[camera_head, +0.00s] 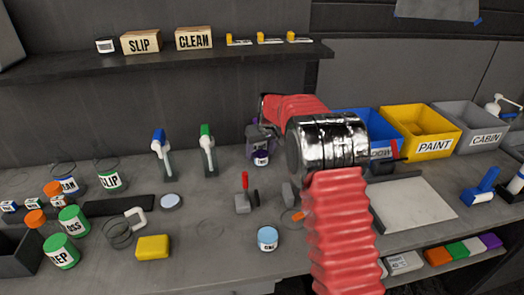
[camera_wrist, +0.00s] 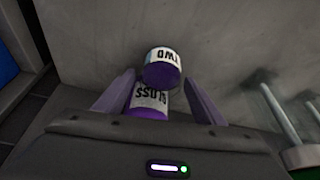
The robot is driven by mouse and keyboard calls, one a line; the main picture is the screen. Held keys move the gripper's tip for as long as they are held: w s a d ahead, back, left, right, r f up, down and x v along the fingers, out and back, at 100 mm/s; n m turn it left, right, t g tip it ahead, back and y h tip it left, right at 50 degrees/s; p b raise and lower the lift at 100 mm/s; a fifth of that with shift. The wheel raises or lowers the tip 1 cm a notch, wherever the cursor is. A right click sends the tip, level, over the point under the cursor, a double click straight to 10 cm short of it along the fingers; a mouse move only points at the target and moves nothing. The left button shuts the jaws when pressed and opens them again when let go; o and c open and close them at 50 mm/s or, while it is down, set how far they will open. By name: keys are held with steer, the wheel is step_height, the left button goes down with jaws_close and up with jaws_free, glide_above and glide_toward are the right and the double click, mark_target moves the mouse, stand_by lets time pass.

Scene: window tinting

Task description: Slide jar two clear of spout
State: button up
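Jar two (camera_wrist: 163,56), with a white label reading TWO and a purple body, appears upside down in the wrist view. It overlaps a purple container labelled GLOSS (camera_wrist: 148,97). In the head view a small purple jar (camera_head: 261,158) stands in front of the purple container (camera_head: 252,137) near the wall. My gripper (camera_wrist: 160,76) has its two fingers apart, on either side of the GLOSS container and jar two, with gaps visible beside them. In the head view my red arm and wrist hide part of this area. I cannot make out a separate spout at the purple container.
The blue bin (camera_head: 365,123) and yellow bin (camera_head: 425,130) stand right of my arm.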

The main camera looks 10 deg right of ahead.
steer(key=c, duration=1)
steer(key=shift+d, duration=0.15)
